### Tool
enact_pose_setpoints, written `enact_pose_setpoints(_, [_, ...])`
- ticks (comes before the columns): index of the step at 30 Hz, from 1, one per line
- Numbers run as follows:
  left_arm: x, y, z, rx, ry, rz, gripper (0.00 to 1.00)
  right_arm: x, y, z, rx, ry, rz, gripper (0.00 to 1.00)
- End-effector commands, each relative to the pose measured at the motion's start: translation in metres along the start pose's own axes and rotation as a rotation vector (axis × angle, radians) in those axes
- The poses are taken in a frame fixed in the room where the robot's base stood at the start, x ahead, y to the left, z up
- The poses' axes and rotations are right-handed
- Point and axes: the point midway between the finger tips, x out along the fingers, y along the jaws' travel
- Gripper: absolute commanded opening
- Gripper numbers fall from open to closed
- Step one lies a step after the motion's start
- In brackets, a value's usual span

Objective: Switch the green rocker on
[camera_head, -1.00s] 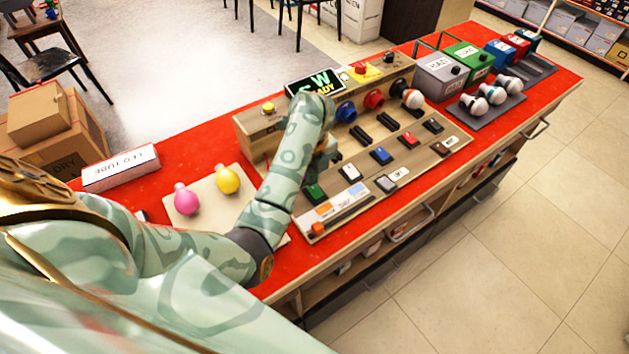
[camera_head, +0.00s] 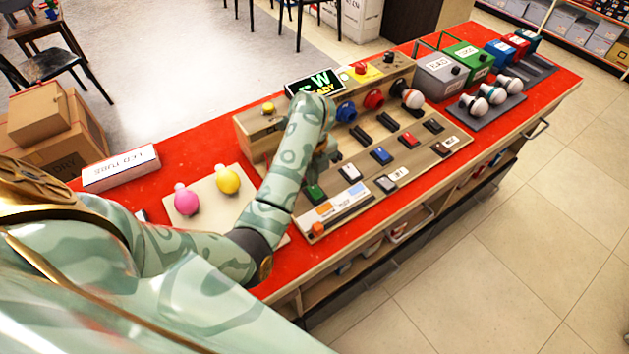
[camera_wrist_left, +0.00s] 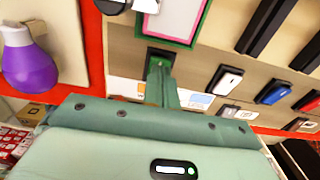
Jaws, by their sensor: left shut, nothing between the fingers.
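The green rocker (camera_head: 313,193) sits at the near left end of the front row of rockers on the wooden test panel (camera_head: 349,142). In the head view it shows just right of my left forearm. My left gripper (camera_head: 328,154) is partly hidden by its own arm there, beyond and above the rocker. In the left wrist view, the closed fingers of my left gripper (camera_wrist_left: 160,84) point at the green rocker (camera_wrist_left: 161,54) and overlap it in the picture. I cannot tell whether they touch. The fingers hold nothing. My right gripper is not in view.
White (camera_head: 350,172), blue (camera_head: 381,155) and red (camera_head: 409,139) rockers stand in the same row. Dark slots and bulbs lie behind them. A pink bulb (camera_head: 187,201) and a yellow bulb (camera_head: 227,180) rest on a pad left of my arm. An orange slider knob (camera_head: 318,229) is nearby.

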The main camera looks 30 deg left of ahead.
Motion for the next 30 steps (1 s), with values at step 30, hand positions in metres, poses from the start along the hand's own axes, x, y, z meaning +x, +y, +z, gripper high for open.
enact_pose_setpoints(30, [0.0088,-0.0002,-0.0003,0.0,0.001,0.0,0.0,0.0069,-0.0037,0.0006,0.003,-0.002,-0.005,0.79])
